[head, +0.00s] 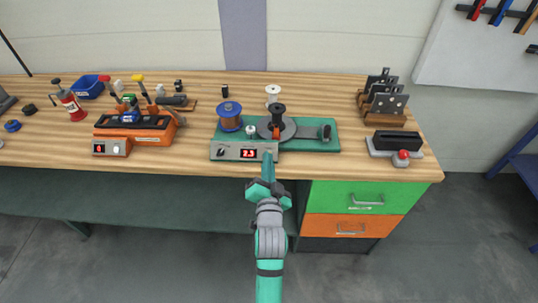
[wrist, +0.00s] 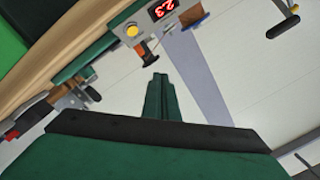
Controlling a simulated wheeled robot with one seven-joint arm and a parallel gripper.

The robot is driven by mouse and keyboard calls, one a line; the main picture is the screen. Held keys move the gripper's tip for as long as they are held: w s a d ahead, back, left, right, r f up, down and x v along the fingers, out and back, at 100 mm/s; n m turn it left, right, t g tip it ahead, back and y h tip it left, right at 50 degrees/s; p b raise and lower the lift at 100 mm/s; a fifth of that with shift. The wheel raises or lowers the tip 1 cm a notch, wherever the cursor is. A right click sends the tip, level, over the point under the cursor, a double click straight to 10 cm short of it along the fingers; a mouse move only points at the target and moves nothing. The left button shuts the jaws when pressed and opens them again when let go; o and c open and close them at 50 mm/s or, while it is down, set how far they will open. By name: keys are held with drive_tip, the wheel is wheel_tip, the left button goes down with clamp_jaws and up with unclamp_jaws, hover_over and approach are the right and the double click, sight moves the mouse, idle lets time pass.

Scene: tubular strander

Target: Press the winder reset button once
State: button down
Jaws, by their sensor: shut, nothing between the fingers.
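The winder is a green-based machine (head: 320,136) on the bench with spools on top. Its grey front panel (head: 231,153) carries a black knob and a display with red digits (head: 248,153). A round yellow button (wrist: 132,31) sits on the panel near the display (wrist: 161,9) in the wrist view. In the head view my gripper covers the panel's right end, so that button is hidden there. My gripper (head: 269,160) is shut and empty, in front of the panel's right end. In the wrist view its closed fingertips (wrist: 159,80) appear apart from the button; I cannot tell the exact gap.
A grey device with a red knob (head: 403,154) stands at the right. Green and orange drawers (head: 357,196) are below the bench edge. Bare bench lies on both sides of the winder.

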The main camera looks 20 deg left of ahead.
drive_tip(key=shift+w+a+f, duration=0.3)
drive_tip(key=shift+w+f, duration=0.7)
drive_tip(key=shift+f, duration=0.05)
drive_tip(key=shift+w+a+f, duration=0.25)
drive_tip(key=shift+w+f, duration=0.7)
drive_tip(key=shift+f, duration=0.1)
drive_tip(key=shift+w+a+f, duration=0.3)
drive_tip(key=shift+w+f, duration=0.7)
drive_tip(key=shift+f, duration=0.05)
drive_tip(key=shift+w, duration=0.1)
drive_tip(key=shift+w+f, duration=0.2)
drive_tip(key=shift+f, duration=0.05)
drive_tip(key=shift+w+a+f, duration=0.15)
drive_tip(key=shift+w+f, duration=0.1)
drive_tip(key=shift+f, duration=0.05)
idle(0.9)
drive_tip(key=shift+s+r, duration=0.55)
drive_tip(key=shift+d, duration=0.2)
drive_tip(key=shift+s+d+r, duration=0.25)
drive_tip(key=shift+s+r, duration=0.6)
drive_tip(key=shift+r, duration=0.05)
drive_tip(key=shift+s+d+r, duration=0.2)
drive_tip(key=shift+s+r, duration=0.65)
